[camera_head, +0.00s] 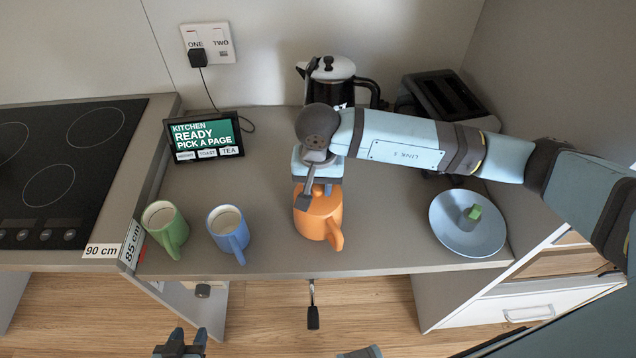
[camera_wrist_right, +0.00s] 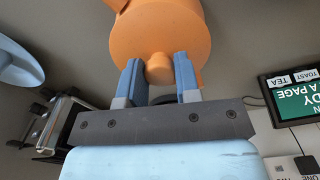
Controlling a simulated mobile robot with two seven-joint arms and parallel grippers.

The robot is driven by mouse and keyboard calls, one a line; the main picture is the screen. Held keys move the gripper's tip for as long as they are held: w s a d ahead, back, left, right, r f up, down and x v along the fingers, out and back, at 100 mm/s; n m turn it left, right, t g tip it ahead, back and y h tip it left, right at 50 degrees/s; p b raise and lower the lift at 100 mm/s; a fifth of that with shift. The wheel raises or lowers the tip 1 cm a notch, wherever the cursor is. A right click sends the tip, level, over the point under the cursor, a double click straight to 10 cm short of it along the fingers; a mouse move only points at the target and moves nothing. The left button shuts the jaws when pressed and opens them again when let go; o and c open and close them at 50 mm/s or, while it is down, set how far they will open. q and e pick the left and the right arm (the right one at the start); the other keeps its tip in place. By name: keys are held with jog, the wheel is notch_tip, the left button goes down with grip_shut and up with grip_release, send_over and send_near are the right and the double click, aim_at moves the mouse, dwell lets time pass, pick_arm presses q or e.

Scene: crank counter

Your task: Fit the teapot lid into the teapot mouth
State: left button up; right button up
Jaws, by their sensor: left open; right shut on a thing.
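The orange teapot (camera_head: 318,222) stands on the counter near the front edge, its handle toward the front right. My right gripper (camera_head: 310,187) is above it and covers its top in the head view. In the right wrist view its fingers (camera_wrist_right: 159,78) are either side of a round orange knob (camera_wrist_right: 158,68), shut on it. I take the knob to be the teapot lid's; an orange round body (camera_wrist_right: 165,30) fills the view behind it. Whether the lid is seated in the mouth or held just above it is hidden. My left gripper (camera_head: 180,347) is open and empty, low at the front.
A green mug (camera_head: 166,228) and a blue mug (camera_head: 229,233) stand left of the teapot. A kettle (camera_head: 330,70), toaster (camera_head: 447,95) and tablet (camera_head: 205,137) stand behind. A hob (camera_head: 60,170) is far left.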

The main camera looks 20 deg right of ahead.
jog(key=shift+f, duration=0.3)
jog(key=o, duration=0.9)
jog(key=shift+o, duration=0.2)
